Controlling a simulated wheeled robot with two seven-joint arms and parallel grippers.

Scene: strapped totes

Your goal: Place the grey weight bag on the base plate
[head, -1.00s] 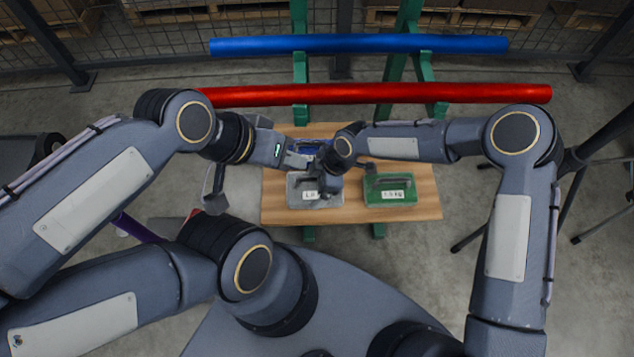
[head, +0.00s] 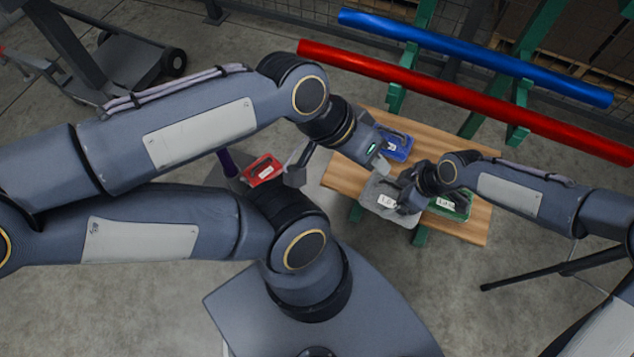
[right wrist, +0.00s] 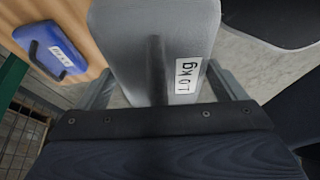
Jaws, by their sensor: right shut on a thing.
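The grey weight bag (head: 379,202), with a white label, is at the front edge of the wooden table and appears raised above it. The right wrist view shows the bag (right wrist: 150,35) between the fingers, with the label reading 10 kg. My left gripper (head: 338,168) hangs left of the bag, above the table's left end. Its fingers look apart and empty, though the arm partly hides them. A grey plate (head: 218,174) with a purple post is at left, mostly hidden by my arms; it looks like the base plate.
A red bag (head: 264,169) appears to rest on that plate. A blue bag (head: 397,147) and a green bag (head: 452,205) are on the wooden table (head: 340,178). Red (head: 460,98) and blue (head: 480,58) tubes lie across green supports behind. A black tripod leg (head: 530,278) is at right.

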